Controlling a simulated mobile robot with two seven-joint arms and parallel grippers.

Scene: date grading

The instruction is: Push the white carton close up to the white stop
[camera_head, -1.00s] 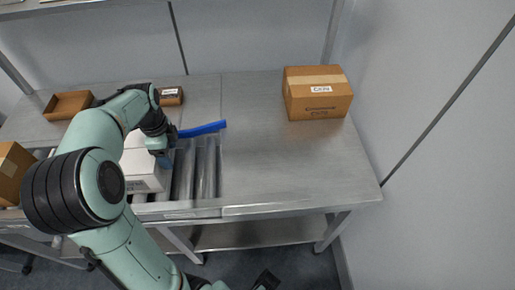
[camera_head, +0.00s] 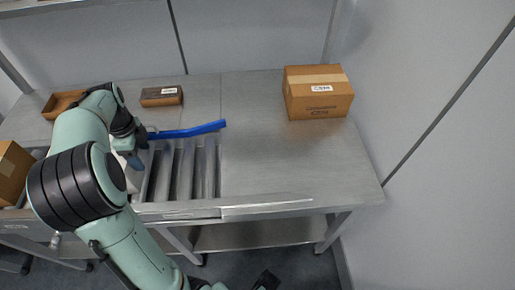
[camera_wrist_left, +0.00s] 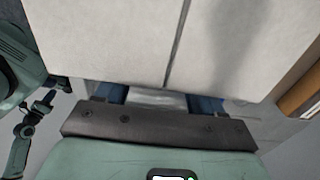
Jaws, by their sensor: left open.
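The white carton (camera_head: 134,182) is mostly hidden behind my left arm in the head view; only a pale strip shows on the rollers. In the left wrist view its pale face with a dark centre seam (camera_wrist_left: 95,38) fills the upper part. My left gripper (camera_head: 134,163) is at the carton, its jaws open. Its blue fingers (camera_wrist_left: 158,100) reach to the carton's edge in the wrist view; whether they touch it I cannot tell. I cannot make out the white stop. A dark end of mine (camera_head: 266,281), perhaps the right gripper, shows at the bottom edge.
A blue bar (camera_head: 190,131) runs along the back of the rollers (camera_head: 183,172), which are bare right of the carton. A brown carton (camera_head: 15,172) stands at the far left. A small brown box (camera_head: 161,96) lies behind. A larger box (camera_head: 318,93) stands right.

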